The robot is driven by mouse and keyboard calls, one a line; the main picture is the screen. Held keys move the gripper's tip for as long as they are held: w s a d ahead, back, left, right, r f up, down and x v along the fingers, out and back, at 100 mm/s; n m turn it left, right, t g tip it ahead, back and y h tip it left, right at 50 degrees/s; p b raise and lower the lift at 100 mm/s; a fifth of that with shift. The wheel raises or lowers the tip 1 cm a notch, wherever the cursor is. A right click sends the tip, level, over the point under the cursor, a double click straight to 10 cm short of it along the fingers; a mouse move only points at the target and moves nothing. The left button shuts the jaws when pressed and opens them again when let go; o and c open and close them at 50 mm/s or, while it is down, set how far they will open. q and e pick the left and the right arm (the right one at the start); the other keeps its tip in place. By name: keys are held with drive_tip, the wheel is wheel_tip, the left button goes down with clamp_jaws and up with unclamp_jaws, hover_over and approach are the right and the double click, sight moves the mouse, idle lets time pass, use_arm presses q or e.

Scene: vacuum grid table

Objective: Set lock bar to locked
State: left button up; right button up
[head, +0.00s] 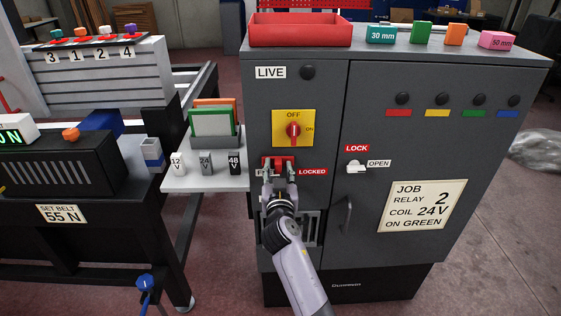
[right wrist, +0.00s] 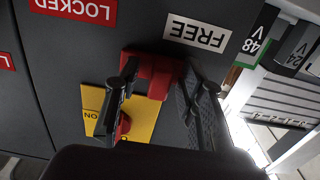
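The red lock bar (head: 281,162) is on the front of the grey cabinet (head: 310,110), below the yellow switch plate. It also shows in the right wrist view (right wrist: 153,70), which is upside down. The bar sits nearer the FREE label (right wrist: 197,36) than the LOCKED label (right wrist: 75,9); in the head view LOCKED (head: 312,172) is to its right. My right gripper (head: 280,178) is at the bar, its fingers (right wrist: 158,85) apart, one on each side of it. I cannot tell whether they touch it. My left gripper is not in view.
The red rotary knob (head: 294,129) above the bar points to OFF. A white latch (head: 356,167) by OPEN and a door handle (head: 347,216) are to the right. A small shelf (head: 206,180) with voltage blocks juts out at left.

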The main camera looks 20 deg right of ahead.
drive_tip(key=shift+a+r, duration=0.1)
drive_tip(key=shift+r, duration=0.05)
clamp_jaws()
idle(0.4)
idle(0.5)
